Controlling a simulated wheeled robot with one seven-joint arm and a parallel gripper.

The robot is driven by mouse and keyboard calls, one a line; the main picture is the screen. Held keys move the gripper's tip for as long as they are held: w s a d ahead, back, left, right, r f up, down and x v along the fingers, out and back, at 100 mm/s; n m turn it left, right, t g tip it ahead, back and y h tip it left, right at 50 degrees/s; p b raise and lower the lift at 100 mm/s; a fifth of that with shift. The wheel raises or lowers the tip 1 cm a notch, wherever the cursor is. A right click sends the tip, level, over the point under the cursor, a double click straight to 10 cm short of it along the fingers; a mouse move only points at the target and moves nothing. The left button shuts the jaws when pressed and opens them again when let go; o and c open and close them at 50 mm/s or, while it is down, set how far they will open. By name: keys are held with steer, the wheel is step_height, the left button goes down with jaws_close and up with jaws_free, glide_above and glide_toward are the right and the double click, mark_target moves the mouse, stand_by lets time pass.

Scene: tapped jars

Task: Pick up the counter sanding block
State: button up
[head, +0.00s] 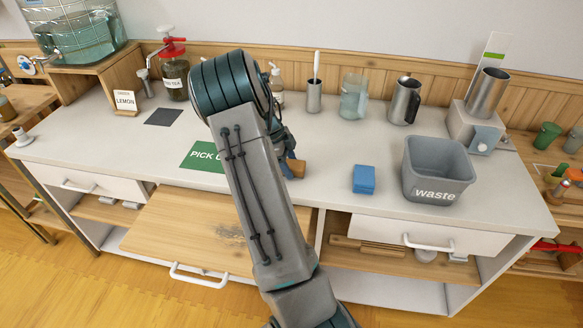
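A small orange-brown block (298,168) shows on or just above the counter, right beside my arm; its left part is hidden, and it may be the sanding block. My gripper (286,150) is mostly hidden behind my own arm, with only dark parts showing just above and left of this block. I cannot tell whether its fingers are open or touch the block. A blue block or folded cloth (364,179) lies on the counter to the right, apart from my gripper.
A grey waste bin (437,170) stands right of the blue piece. A steel cup with a brush (314,95), a glass jug (354,97) and a steel pitcher (405,101) line the back. A green sign (203,156) lies left of my arm. The counter front (345,205) is clear.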

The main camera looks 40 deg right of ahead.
mark_target(295, 164)
steer(key=c, duration=0.5)
steer(key=shift+c, duration=0.2)
steer(key=shift+r, duration=0.55)
step_height(295, 164, up, 3)
steer(key=shift+b, duration=0.55)
steer(key=s+r+b, duration=0.2)
steer(key=s+r, duration=0.5)
steer(key=s, duration=0.4)
steer(key=shift+s+a, duration=0.3)
steer(key=shift+s, duration=0.05)
